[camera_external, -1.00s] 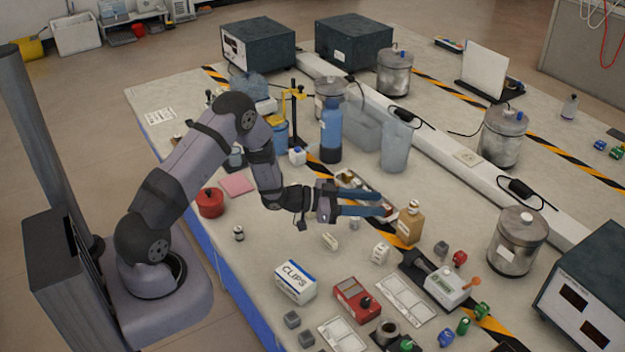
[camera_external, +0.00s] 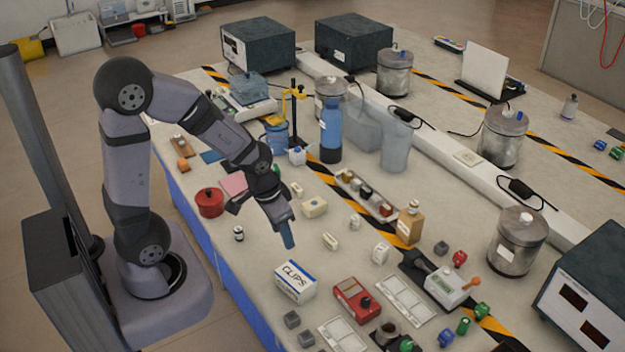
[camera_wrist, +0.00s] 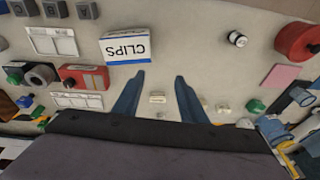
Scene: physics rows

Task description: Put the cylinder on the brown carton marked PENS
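My gripper (camera_external: 287,238) points down above the left part of the bench, behind the CLIPS box. In the wrist view its two blue fingers (camera_wrist: 160,76) stand apart with nothing held between them. A small silver cylinder with a dark top (camera_external: 239,233) stands near the bench's left edge; it also shows in the wrist view (camera_wrist: 237,39), well to the side of the fingers. I cannot tell which is meant.
The white and blue CLIPS box (camera_external: 295,281), a red device (camera_external: 357,300) and a red pot (camera_external: 209,203) surround the gripper. A tray of small items (camera_external: 365,195) and a blue bottle (camera_external: 331,132) stand farther back. Small cream blocks (camera_external: 330,241) lie nearby.

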